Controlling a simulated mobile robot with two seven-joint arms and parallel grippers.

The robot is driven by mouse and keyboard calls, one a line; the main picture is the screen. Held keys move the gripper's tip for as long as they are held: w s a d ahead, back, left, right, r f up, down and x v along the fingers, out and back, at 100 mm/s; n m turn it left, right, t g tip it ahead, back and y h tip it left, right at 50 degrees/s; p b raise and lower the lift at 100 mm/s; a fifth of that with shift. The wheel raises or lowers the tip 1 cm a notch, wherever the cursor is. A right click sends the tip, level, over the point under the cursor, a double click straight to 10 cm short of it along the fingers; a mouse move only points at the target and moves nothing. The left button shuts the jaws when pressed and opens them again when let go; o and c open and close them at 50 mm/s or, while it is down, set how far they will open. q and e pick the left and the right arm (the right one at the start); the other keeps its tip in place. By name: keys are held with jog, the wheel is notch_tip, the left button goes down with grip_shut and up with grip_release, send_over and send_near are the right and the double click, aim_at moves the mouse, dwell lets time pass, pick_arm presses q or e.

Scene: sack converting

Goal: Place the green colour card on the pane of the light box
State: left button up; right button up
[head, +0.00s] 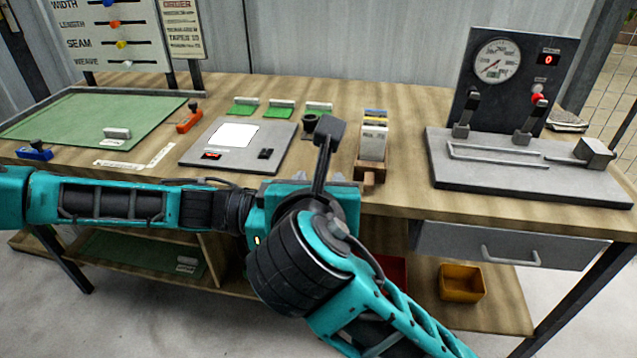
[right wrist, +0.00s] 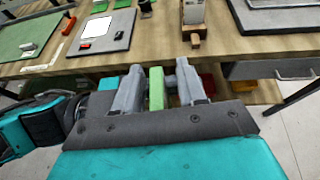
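The light box (head: 195,158) lies flat on the bench, left of the middle in the head view, with its bare white pane (head: 234,134). It also shows at the upper left of the right wrist view, with the pane (right wrist: 97,26). My right gripper (right wrist: 156,72) is in front of the bench edge, to the right of and nearer than the light box. Its grey fingers are shut on a narrow green piece, the green colour card (right wrist: 156,90), seen edge-on. In the head view my right arm hides the card. My left gripper is hidden behind my right arm.
A wooden card holder (head: 369,172) with several cards stands right of the light box. Small green pads (head: 281,111) with pale blocks lie behind it. A gauge stand (head: 515,75) is at right, a green mat (head: 80,120) at left. A yellow bin (head: 461,283) stands below.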

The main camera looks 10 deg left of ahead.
grip_shut()
pick_arm(q)
jog(key=o, duration=1.1)
jog(key=shift+a, duration=0.15)
